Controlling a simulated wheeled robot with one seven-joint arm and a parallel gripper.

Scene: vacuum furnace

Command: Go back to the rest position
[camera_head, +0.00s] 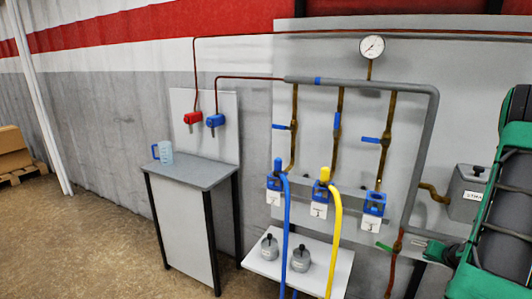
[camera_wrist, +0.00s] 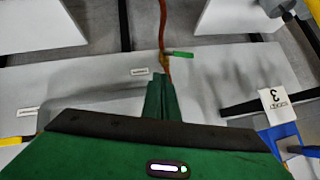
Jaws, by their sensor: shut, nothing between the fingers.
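My gripper (camera_wrist: 161,80) shows in the wrist view with its green fingers together and nothing between them. It hangs in front of the grey-white panel, close to a thin red-brown pipe (camera_wrist: 163,30) with a green valve handle (camera_wrist: 183,54). I cannot tell the gap between the fingertips and the pipe. The same green handle (camera_head: 385,247) shows low on the pipe in the head view.
Blue (camera_head: 286,230) and yellow (camera_head: 335,240) hoses hang from blue connectors; a third connector (camera_head: 374,204) has no hose. A low shelf (camera_head: 262,265) holds two grey weights. A grey container (camera_head: 467,192) is beside my arm. A table (camera_head: 205,172) with a blue jug (camera_head: 164,153) stands left.

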